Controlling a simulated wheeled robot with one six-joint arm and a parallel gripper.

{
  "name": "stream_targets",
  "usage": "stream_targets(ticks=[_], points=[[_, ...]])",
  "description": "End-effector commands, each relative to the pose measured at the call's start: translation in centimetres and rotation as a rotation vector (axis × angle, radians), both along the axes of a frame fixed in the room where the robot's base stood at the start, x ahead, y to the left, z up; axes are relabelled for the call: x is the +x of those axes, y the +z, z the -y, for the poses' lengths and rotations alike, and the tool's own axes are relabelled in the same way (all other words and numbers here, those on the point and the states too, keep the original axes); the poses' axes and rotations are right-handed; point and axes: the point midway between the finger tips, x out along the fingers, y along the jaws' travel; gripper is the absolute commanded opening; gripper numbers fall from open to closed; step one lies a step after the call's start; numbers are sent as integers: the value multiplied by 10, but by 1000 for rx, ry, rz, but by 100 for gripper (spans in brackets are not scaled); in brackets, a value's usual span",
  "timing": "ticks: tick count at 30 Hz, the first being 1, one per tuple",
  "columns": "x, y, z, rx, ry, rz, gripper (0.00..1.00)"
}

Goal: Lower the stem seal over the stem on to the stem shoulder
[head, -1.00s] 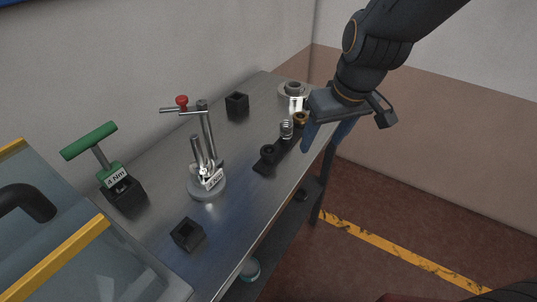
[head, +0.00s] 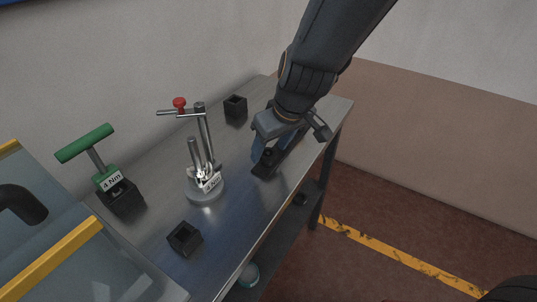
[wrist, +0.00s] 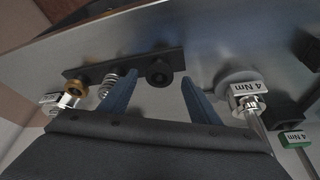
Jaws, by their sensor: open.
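A black ring (wrist: 158,73), which looks like the stem seal, sits at one end of a dark rack (wrist: 105,68). A brass-coloured ring (wrist: 76,87) and a coil spring (wrist: 107,84) sit further along the rack. My gripper (wrist: 160,92) is open and empty, with its blue fingers apart on either side of the black ring in the picture. In the head view my gripper (head: 263,150) is over the near end of the rack (head: 266,169) and hides most of it. A silver part (wrist: 67,100) with a label stands beyond the brass ring; whether it is the stem I cannot tell.
A metal stand (head: 206,188) with upright posts and a red-knobbed arm is left of my gripper. A green T-handle tool (head: 86,143) stands in a black holder. Black square holders (head: 235,107) (head: 185,238) are on the bench. Bare bench lies between stand and rack.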

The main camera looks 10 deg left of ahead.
Motion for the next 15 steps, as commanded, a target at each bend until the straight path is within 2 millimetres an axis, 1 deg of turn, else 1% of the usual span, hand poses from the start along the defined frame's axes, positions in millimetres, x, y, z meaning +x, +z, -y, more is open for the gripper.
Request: stream_targets(ticks=[1, 3, 10, 11, 15], points=[[1, -5, -1, -1, 0, -1, 57], [2, -8, -2, -1, 0, -1, 57], [3, -8, -2, -1, 0, 1, 57], [3, -8, -2, -1, 0, 1, 53], [3, -8, -2, 0, -1, 0, 30]])
